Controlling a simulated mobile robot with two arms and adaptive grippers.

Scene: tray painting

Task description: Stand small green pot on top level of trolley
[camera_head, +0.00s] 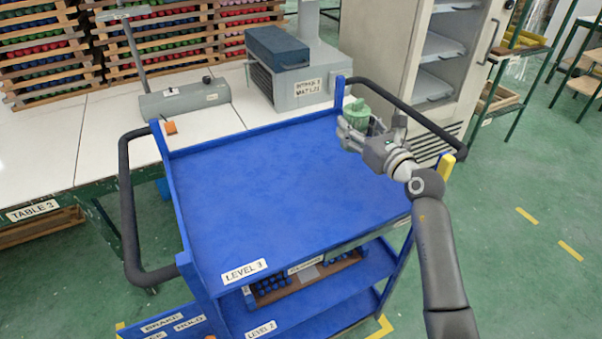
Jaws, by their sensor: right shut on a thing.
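The small green pot (357,112) is at the far right corner of the blue trolley. My right gripper (352,134) is shut on it, and the fingers hide its lower part. The pot looks upright. I cannot tell whether its base touches the trolley's top or hangs above it. The trolley's top level (262,190), labelled LEVEL 3, is bare over its left and middle parts. My left gripper is not in view.
Black handles stick out at the trolley's left (127,215) and right (425,121) sides. A lower shelf (300,317) holds a crate of dark blue items. Behind stand a white table (110,125) with a grey machine (300,85) and a cabinet (385,45).

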